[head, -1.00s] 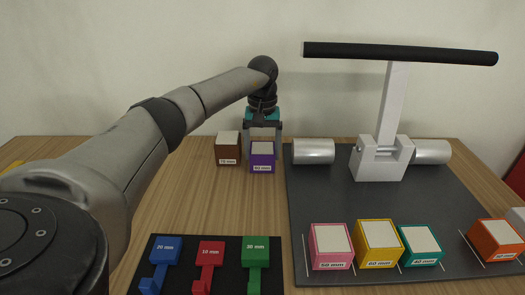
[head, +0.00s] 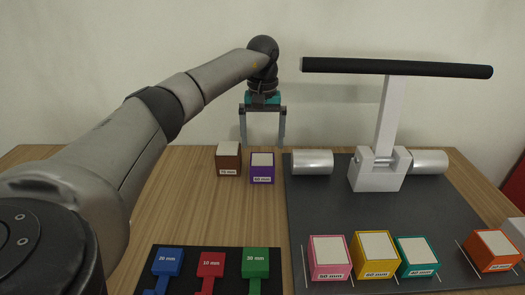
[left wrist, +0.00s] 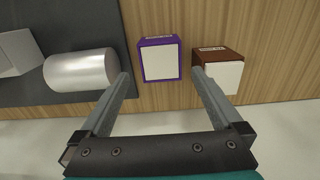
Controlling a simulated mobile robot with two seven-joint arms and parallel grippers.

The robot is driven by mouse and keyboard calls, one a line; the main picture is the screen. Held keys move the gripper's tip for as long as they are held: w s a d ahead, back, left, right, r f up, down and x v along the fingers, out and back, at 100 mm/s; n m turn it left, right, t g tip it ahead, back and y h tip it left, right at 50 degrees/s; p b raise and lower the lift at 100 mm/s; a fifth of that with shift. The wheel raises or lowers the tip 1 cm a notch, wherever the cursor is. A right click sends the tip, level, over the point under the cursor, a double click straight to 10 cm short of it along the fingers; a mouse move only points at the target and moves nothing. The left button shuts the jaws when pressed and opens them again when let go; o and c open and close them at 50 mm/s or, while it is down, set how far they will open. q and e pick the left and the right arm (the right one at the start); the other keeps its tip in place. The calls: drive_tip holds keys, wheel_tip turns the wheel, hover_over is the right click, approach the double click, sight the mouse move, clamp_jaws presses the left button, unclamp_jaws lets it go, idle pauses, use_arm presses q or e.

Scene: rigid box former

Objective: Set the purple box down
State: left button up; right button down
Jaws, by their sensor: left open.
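The purple box (head: 262,168) with a pale top stands upright on the wooden table, just right of the brown box (head: 229,159) and left of the dark mat. In the left wrist view the purple box (left wrist: 160,59) shows beyond and between the fingertips, apart from them. My left gripper (head: 264,143) is open and empty above and behind the purple box; it also shows in the left wrist view (left wrist: 161,78). In that view the brown box (left wrist: 219,72) is close to one fingertip. My right gripper is not in view.
The dark mat (head: 330,215) holds a grey former with a long black bar (head: 397,68), metal cylinders (head: 312,162), and pink (head: 329,258), yellow (head: 376,256), teal (head: 417,258) and orange (head: 490,251) boxes. Blue, red and green pieces lie on a black tray (head: 190,258). Table between is clear.

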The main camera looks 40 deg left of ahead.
sight(262, 159)
use_arm(q)
drive_tip(key=shift+r+p, duration=0.5)
drive_tip(key=shift+r, duration=1.9)
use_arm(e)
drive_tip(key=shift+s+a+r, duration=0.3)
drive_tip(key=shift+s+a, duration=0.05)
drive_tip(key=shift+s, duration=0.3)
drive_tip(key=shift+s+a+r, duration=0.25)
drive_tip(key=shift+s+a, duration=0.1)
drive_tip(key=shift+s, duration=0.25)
